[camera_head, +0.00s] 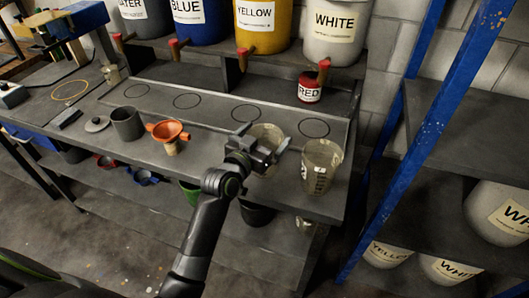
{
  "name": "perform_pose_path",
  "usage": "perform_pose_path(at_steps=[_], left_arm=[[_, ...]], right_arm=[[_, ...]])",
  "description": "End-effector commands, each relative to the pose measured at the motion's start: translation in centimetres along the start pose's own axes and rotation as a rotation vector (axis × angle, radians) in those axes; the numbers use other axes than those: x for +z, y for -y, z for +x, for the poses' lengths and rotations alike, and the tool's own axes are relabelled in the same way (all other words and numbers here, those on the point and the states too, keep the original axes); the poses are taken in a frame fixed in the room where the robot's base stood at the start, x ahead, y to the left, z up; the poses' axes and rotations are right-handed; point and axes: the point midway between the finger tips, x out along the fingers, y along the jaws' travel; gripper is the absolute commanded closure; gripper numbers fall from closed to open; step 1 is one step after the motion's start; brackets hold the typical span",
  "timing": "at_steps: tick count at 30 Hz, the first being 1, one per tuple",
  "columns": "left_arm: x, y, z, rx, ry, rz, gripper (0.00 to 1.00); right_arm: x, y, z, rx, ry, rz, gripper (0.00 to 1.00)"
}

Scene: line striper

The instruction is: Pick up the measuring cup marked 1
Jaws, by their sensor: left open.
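Two clear measuring cups stand on the grey bench. One cup (265,132) is at my left gripper, partly hidden by it. The other cup (322,163) stands to its right near the bench's front right, with dark scale marks on its side. I cannot read a number 1 on either cup. My left gripper (271,147) is open, its fingers at the near side of the first cup. I cannot tell whether they touch it. My right gripper is not in view.
An orange funnel (168,131) and a grey pot (127,123) stand left on the bench. A small red can (309,88) is behind, under the row of labelled buckets with taps. A blue post (417,130) rises at the right. Drawn circles on the bench are empty.

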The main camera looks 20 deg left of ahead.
Motion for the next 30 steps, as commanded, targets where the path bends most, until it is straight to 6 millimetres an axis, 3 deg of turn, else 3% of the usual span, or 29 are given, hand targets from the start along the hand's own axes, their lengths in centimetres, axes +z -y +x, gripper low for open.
perform_pose_path(at_steps=[6, 17, 25, 30], left_arm=[[0.0, 0.0, 0.0, 0.000, 0.000, 0.000, 0.03], [0.0, 0.0, 0.0, 0.000, 0.000, 0.001, 0.47], [-0.5, 0.0, 0.0, 0.001, -0.001, 0.002, 0.48], [-3.2, 0.0, -0.1, 0.001, -0.006, 0.003, 0.48]], right_arm=[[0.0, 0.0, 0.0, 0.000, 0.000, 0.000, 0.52], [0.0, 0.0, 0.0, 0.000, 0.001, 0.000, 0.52], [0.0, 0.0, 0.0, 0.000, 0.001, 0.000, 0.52], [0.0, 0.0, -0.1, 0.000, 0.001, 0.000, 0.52]])
